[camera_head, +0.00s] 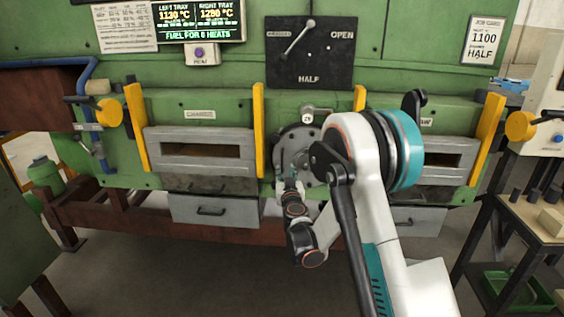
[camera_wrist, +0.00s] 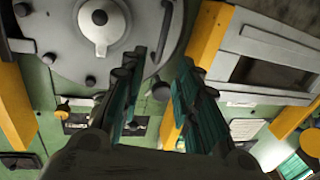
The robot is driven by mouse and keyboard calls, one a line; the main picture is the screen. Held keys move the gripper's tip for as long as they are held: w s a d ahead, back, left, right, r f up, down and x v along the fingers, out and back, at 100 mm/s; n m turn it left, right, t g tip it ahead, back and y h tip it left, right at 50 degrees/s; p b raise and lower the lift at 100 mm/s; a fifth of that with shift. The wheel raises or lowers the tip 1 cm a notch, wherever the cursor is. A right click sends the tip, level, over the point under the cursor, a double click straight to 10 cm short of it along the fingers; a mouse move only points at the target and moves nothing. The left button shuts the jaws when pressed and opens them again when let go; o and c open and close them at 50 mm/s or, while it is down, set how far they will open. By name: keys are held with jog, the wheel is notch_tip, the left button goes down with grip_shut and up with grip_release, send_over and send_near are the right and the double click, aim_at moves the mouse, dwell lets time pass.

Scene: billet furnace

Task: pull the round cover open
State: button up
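The round cover (camera_head: 284,148) is a grey disc with bolts on the green furnace front, between the two side openings. My arm hides its right part in the head view. In the wrist view the cover (camera_wrist: 55,50) fills the upper left, with a pale round boss (camera_wrist: 103,28) on it. It looks closed against the furnace. My gripper (camera_wrist: 160,65) points at the cover's edge, its two dark-and-teal fingers apart. A thin curved grey bar (camera_wrist: 165,25) shows beyond and between the fingertips; I cannot tell whether they touch it. My gripper (camera_head: 288,180) is small and partly blurred in the head view.
Yellow upright posts (camera_head: 258,128) flank the cover and openings. A grey left tray front (camera_head: 200,140) stands beside it, with a drawer (camera_head: 215,211) below. A lever panel (camera_head: 310,50) is above. A side table (camera_head: 535,215) stands at right. The floor in front is clear.

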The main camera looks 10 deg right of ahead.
aim_at(282, 160)
jog(key=w, duration=0.3)
jog(key=w+b, duration=0.1)
jog(key=w, duration=0.3)
jog(key=w+d+b, duration=0.1)
jog(key=w, duration=0.2)
jog(key=shift+w+d, duration=0.1)
jog(key=shift+w, duration=0.3)
grip_shut()
